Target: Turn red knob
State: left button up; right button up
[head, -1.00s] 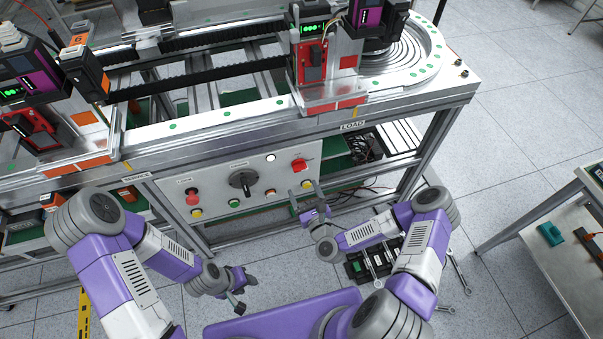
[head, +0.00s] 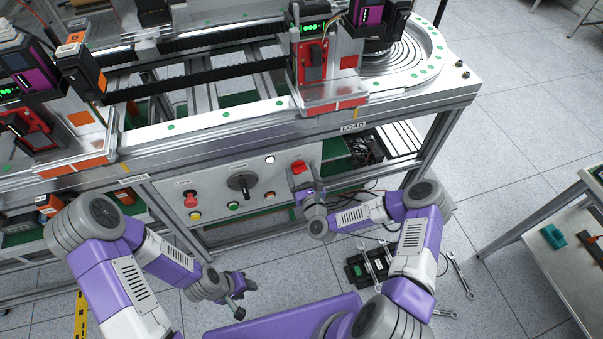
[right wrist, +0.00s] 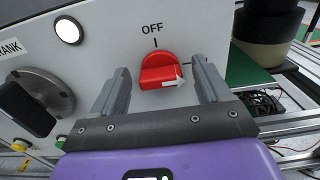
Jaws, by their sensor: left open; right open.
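The red knob (right wrist: 160,72) sits on the front of the white control panel (head: 215,187), below the word OFF. A white arrow on it points right in the right wrist view. In the head view the red knob (head: 299,168) shows just above my right gripper. My right gripper (right wrist: 154,85) is open, with one finger on each side of the knob; I cannot tell whether either finger touches it. It also shows in the head view (head: 304,188). My left gripper (head: 240,292) is open and empty, low in front of the panel.
The panel also carries a red button (head: 190,198), a black rotary handle (head: 241,183), a white lamp (head: 270,159) and small coloured buttons. The machine's metal edge (head: 300,125) runs above the panel. Wrenches (head: 457,272) and a black tray lie on the floor at right.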

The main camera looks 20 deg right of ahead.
jog(key=c, duration=1)
jog(key=shift+c, duration=0.2)
jog(key=n, duration=0.4)
jog(key=shift+a+n+b, duration=0.15)
jog(key=shift+n+b, duration=0.15)
jog(key=n, duration=0.4)
jog(key=shift+a+f+n, duration=0.1)
jog(key=shift+n, duration=0.2)
jog(key=n, duration=0.5)
jog(key=shift+f, duration=0.1)
jog(key=shift+f+n+b, duration=0.1)
jog(key=shift+n+b, duration=0.25)
jog(key=shift+n, duration=1.55)
jog(key=o, duration=1)
